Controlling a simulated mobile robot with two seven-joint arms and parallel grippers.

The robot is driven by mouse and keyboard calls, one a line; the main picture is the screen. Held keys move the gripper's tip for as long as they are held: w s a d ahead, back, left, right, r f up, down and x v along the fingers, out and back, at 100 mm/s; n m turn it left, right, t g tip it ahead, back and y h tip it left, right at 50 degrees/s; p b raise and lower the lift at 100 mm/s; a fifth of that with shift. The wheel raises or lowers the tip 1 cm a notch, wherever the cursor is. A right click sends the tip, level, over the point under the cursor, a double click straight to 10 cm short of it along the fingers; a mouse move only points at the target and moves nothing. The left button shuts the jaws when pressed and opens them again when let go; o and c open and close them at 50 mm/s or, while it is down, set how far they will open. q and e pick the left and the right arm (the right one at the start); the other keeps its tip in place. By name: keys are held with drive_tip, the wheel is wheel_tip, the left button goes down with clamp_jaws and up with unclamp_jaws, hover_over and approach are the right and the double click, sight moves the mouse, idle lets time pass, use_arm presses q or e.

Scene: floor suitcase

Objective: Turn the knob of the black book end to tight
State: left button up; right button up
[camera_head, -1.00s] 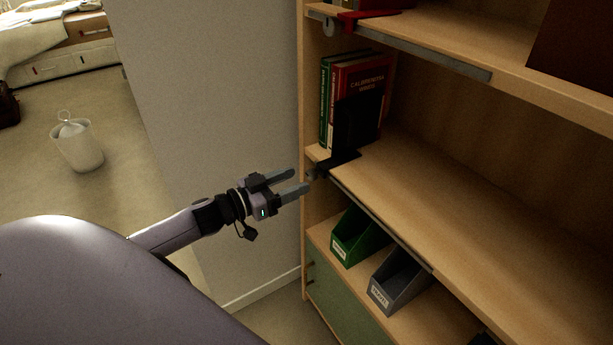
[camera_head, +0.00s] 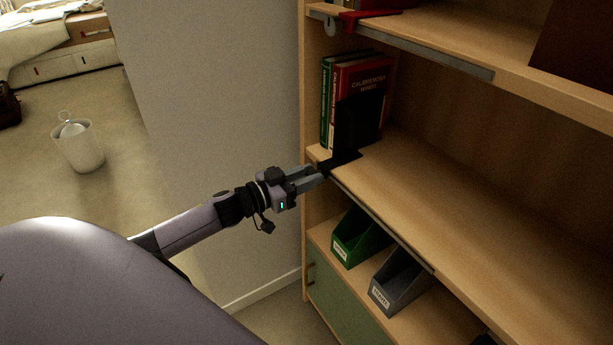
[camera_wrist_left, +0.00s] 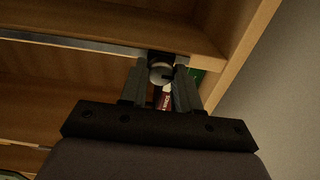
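The black book end (camera_head: 346,133) stands upright on the middle shelf against the books. Its clamp sits at the shelf's front edge, near the left side panel. My left gripper (camera_head: 319,173) is at that edge, with its fingers around the knob, which it hides in the head view. In the left wrist view the round grey knob (camera_wrist_left: 161,72) fills the space between the fingertips of my left gripper (camera_wrist_left: 162,80), so the gripper appears shut on it. A dark mark shows on the knob's right side. My right gripper is out of view.
Red and green books (camera_head: 361,78) stand behind the book end. A metal strip (camera_head: 385,223) runs along the shelf edge. Below are a green file box (camera_head: 359,238) and a grey one (camera_head: 399,283). A red book end (camera_head: 366,15) is on the shelf above. The middle shelf is clear to the right.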

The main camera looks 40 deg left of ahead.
use_arm(q)
drive_tip(key=shift+m, duration=0.4)
drive_tip(key=shift+s+d+f+m+b, duration=0.1)
drive_tip(key=shift+m+b, duration=0.35)
drive_tip(key=shift+m, duration=3.8)
drive_tip(key=shift+f+m+b, duration=0.1)
drive_tip(key=shift+m+b, duration=0.3)
drive_tip(key=shift+m, duration=3.85)
drive_tip(key=o, duration=1)
drive_tip(key=shift+s, duration=0.1)
drive_tip(key=shift+v, duration=3.45)
